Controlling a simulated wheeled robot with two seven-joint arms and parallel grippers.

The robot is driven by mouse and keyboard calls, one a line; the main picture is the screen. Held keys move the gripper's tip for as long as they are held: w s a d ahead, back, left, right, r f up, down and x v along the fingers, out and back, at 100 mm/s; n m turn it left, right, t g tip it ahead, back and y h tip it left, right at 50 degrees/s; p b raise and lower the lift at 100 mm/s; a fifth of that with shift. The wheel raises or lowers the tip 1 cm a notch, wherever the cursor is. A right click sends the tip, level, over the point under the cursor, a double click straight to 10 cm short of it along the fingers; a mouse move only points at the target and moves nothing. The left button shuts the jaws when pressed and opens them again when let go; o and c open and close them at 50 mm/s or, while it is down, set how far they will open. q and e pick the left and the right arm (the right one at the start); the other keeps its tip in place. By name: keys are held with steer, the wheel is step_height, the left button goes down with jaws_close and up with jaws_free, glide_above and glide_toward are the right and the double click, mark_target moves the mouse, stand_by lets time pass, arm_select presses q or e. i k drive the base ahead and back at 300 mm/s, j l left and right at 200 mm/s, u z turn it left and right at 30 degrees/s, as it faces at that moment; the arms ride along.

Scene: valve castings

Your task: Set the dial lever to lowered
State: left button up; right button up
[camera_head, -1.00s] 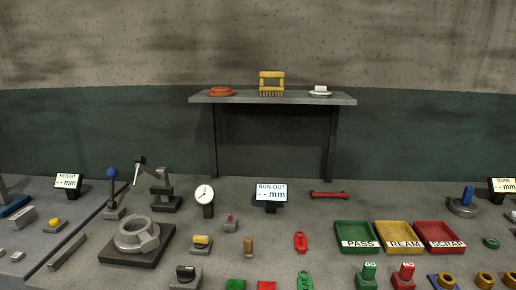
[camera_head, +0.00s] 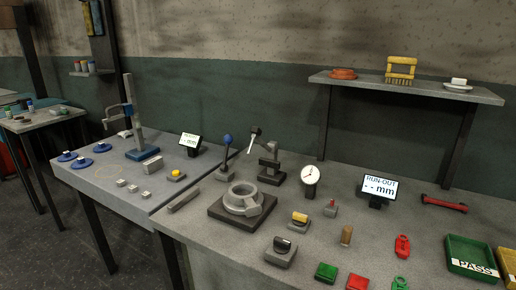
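A lever with a blue ball knob (camera_head: 227,141) stands nearly upright on a small grey base, behind a ring-shaped casting (camera_head: 243,199) on a dark square plate (camera_head: 217,211). To its right is a dark stand (camera_head: 271,168) with a jointed arm whose pale end (camera_head: 253,142) is raised above the casting. A round white dial gauge (camera_head: 310,175) stands further right. I cannot tell from labels which part is the dial lever; the blue-knobbed one is the clearest lever. Neither of my grippers is in view.
Small blocks (camera_head: 281,252) and tags fill the bench front. A height-gauge table (camera_head: 112,180) adjoins at left. Dark floor (camera_head: 60,245) shows at lower left.

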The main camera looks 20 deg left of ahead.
mark_target(228, 139)
steer(key=i+j, duration=0.15)
steer(key=j, duration=0.35)
steer(key=i+j, duration=0.1)
steer(key=j, duration=0.4)
steer(key=i+j, duration=0.15)
steer(key=j, duration=0.4)
steer(key=i+j+z, duration=0.1)
steer(key=j, duration=0.4)
steer(key=i+j, duration=0.15)
steer(key=j, duration=0.35)
steer(key=i+j, duration=0.1)
steer(key=j, duration=0.45)
steer(key=i+j, duration=0.1)
steer(key=j, duration=0.4)
